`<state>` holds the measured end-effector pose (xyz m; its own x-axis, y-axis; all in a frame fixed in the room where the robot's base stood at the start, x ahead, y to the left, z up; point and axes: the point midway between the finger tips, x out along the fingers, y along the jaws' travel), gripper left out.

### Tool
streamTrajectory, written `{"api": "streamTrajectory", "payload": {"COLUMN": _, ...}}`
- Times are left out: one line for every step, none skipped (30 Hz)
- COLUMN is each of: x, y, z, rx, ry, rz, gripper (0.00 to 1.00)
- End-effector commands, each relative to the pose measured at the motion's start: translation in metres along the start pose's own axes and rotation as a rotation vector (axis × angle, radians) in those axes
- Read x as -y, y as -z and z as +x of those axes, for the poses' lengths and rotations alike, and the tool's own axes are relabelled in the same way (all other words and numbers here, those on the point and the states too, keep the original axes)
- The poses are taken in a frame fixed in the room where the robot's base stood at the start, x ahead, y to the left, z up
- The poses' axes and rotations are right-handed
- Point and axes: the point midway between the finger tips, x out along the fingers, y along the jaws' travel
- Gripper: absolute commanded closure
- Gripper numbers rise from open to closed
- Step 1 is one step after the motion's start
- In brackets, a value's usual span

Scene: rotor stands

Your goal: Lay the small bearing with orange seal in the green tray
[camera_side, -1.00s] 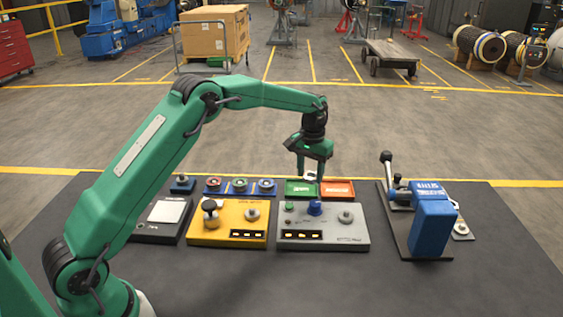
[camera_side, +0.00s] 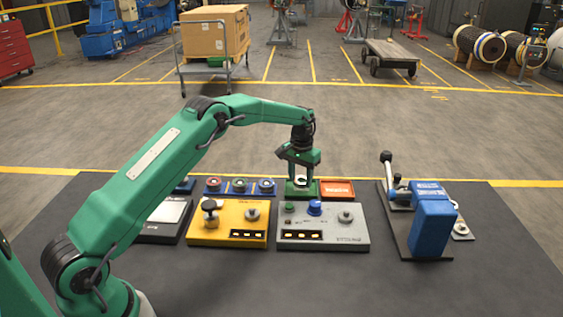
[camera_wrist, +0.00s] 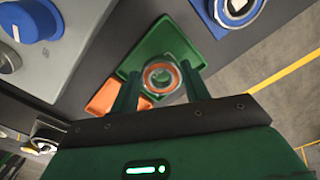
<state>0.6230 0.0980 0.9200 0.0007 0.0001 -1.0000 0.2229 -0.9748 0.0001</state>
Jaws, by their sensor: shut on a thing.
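My gripper (camera_side: 300,180) is shut on the small bearing with orange seal (camera_wrist: 160,77), which sits between its fingertips in the wrist view. The green tray (camera_wrist: 156,46) lies directly beneath the bearing in the wrist view. In the side view the green tray (camera_side: 292,194) is at the back of the bench, under my gripper. My fingers hide part of the tray. I cannot tell whether the bearing touches the tray floor.
An orange tray (camera_side: 337,188) adjoins the green tray on the right. Several bearings on blue pads (camera_side: 240,186) stand to the left. A grey fixture with knobs (camera_side: 322,234) is in front, a yellow fixture (camera_side: 228,227) front left, and a blue press (camera_side: 433,225) at right.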

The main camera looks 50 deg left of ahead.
Motion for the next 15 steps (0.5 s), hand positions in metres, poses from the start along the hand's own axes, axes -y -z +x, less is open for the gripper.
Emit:
{"api": "streamTrajectory", "payload": {"x": 0.0, "y": 0.0, "z": 0.007, "rx": 0.002, "ry": 0.0, "rz": 0.0, "gripper": 0.79}}
{"api": "streamTrajectory", "payload": {"x": 0.0, "y": 0.0, "z": 0.01, "rx": 0.002, "ry": 0.0, "rz": 0.0, "gripper": 0.79}}
{"api": "streamTrajectory", "payload": {"x": 0.0, "y": 0.0, "z": 0.013, "rx": 0.002, "ry": 0.0, "rz": 0.0, "gripper": 0.79}}
{"api": "streamTrajectory", "payload": {"x": 0.0, "y": 0.0, "z": 0.015, "rx": 0.001, "ry": 0.0, "rz": 0.0, "gripper": 0.79}}
{"api": "streamTrajectory", "payload": {"x": 0.0, "y": 0.0, "z": 0.017, "rx": 0.0, "ry": 0.0, "rz": 0.0, "gripper": 0.79}}
{"api": "streamTrajectory", "payload": {"x": 0.0, "y": 0.0, "z": 0.018, "rx": 0.0, "ry": 0.0, "rz": 0.0, "gripper": 0.79}}
{"api": "streamTrajectory", "payload": {"x": 0.0, "y": 0.0, "z": 0.019, "rx": -0.001, "ry": 0.0, "rz": 0.0, "gripper": 0.79}}
{"api": "streamTrajectory", "payload": {"x": 0.0, "y": 0.0, "z": 0.019, "rx": -0.001, "ry": 0.0, "rz": 0.0, "gripper": 0.79}}
{"api": "streamTrajectory", "payload": {"x": 0.0, "y": 0.0, "z": 0.019, "rx": -0.001, "ry": 0.0, "rz": 0.0, "gripper": 0.79}}
{"api": "streamTrajectory", "payload": {"x": 0.0, "y": 0.0, "z": 0.019, "rx": -0.001, "ry": 0.0, "rz": 0.0, "gripper": 0.79}}
{"api": "streamTrajectory", "payload": {"x": 0.0, "y": 0.0, "z": 0.019, "rx": -0.001, "ry": 0.0, "rz": 0.0, "gripper": 0.79}}
{"api": "streamTrajectory", "payload": {"x": 0.0, "y": 0.0, "z": 0.019, "rx": -0.001, "ry": 0.0, "rz": 0.0, "gripper": 0.79}}
{"api": "streamTrajectory", "payload": {"x": 0.0, "y": 0.0, "z": 0.019, "rx": -0.001, "ry": 0.0, "rz": 0.0, "gripper": 0.79}}
{"api": "streamTrajectory", "payload": {"x": 0.0, "y": 0.0, "z": 0.019, "rx": -0.001, "ry": 0.0, "rz": 0.0, "gripper": 0.79}}
{"api": "streamTrajectory", "payload": {"x": 0.0, "y": 0.0, "z": 0.019, "rx": 0.0, "ry": 0.0, "rz": 0.0, "gripper": 0.79}}
